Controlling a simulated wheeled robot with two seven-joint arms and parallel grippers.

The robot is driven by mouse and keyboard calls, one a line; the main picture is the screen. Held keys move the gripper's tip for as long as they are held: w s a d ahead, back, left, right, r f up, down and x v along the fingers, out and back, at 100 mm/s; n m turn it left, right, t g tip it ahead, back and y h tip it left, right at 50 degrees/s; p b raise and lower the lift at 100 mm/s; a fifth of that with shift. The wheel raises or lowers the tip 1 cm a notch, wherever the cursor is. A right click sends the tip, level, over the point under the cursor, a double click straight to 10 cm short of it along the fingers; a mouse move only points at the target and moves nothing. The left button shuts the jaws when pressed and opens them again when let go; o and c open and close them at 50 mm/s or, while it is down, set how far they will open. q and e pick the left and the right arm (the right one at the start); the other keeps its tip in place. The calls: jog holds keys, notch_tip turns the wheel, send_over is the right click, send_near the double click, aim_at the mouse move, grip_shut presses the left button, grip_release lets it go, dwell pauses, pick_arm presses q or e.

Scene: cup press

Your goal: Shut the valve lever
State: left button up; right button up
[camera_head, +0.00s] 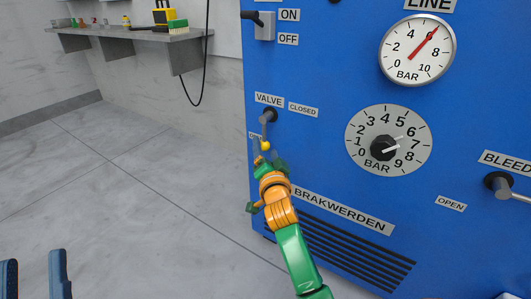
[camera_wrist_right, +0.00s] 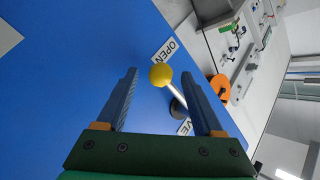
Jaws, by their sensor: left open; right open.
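The valve lever (camera_head: 264,130) is on the blue panel under the VALVE label, with a dark pivot and a yellow ball knob. It hangs downward beside the partly covered OPEN label; the CLOSED label (camera_head: 303,109) is right of the pivot. My right gripper (camera_head: 267,158) is open at the knob. In the right wrist view the lever's yellow knob (camera_wrist_right: 160,75) sits between the two spread blue fingers of my right gripper (camera_wrist_right: 172,80), with no clear contact. My left gripper (camera_head: 34,268) shows at the bottom left with its fingers apart and empty, far from the panel.
The blue panel (camera_head: 330,150) also carries an ON/OFF switch (camera_head: 264,24), a line gauge (camera_head: 417,50), a pressure dial (camera_head: 388,141) and a bleed lever (camera_head: 500,187). A wall shelf (camera_head: 140,35) with small items is at the upper left. The floor left of the panel is clear.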

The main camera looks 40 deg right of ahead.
jog(key=shift+w, duration=0.1)
grip_shut()
dwell(1.4)
